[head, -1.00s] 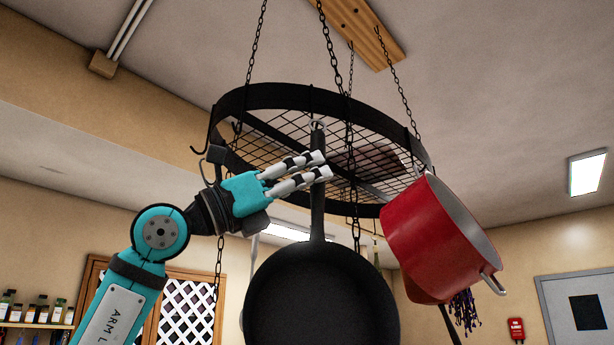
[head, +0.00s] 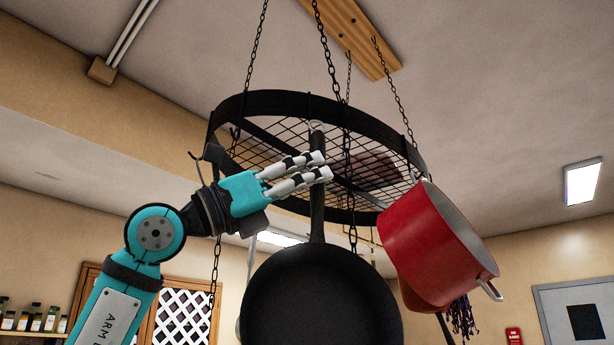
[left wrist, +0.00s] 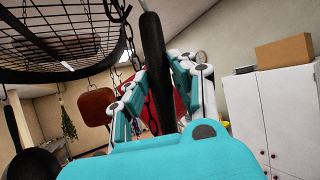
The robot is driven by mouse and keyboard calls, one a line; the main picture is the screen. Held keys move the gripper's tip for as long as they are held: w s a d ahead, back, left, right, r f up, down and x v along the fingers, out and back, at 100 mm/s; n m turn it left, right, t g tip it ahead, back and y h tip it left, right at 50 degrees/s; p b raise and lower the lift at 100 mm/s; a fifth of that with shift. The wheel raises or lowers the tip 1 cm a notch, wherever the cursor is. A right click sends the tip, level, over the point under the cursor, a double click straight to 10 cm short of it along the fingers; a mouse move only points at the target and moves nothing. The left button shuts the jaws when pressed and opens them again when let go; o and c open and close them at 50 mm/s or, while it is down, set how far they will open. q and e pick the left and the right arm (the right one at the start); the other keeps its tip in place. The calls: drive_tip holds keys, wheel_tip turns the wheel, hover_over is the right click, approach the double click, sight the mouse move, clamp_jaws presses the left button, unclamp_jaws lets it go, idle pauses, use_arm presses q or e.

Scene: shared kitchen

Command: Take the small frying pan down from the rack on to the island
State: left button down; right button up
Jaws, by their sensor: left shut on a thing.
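The black frying pan (head: 320,300) hangs upright below the round black pot rack (head: 262,100), its handle (head: 317,215) pointing up. My left gripper (head: 322,166) is shut on the upper part of the handle. In the left wrist view the dark handle (left wrist: 153,60) runs between the two fingers of the left gripper (left wrist: 157,85). The top of the handle is close to the rack's near side in the head view. I cannot tell whether it is still on its hook. My right gripper is not in view.
A red pot (head: 432,245) hangs tilted just right of the pan. Chains (head: 250,60) hold the rack from the ceiling. Another dark pan (left wrist: 35,163) shows at lower left in the wrist view. White cabinets (left wrist: 270,110) with a cardboard box (left wrist: 284,52) stand beyond.

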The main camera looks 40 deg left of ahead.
use_arm(q)
drive_tip(key=shift+s+d+b, duration=0.8)
drive_tip(key=shift+s+d, duration=0.3)
drive_tip(key=shift+d, duration=0.35)
drive_tip(key=shift+s+d+b, duration=0.75)
drive_tip(key=shift+s+d, duration=0.35)
drive_tip(key=shift+d, duration=0.3)
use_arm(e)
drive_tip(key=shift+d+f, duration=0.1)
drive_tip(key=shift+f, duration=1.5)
use_arm(q)
drive_tip(key=shift+r, duration=0.1)
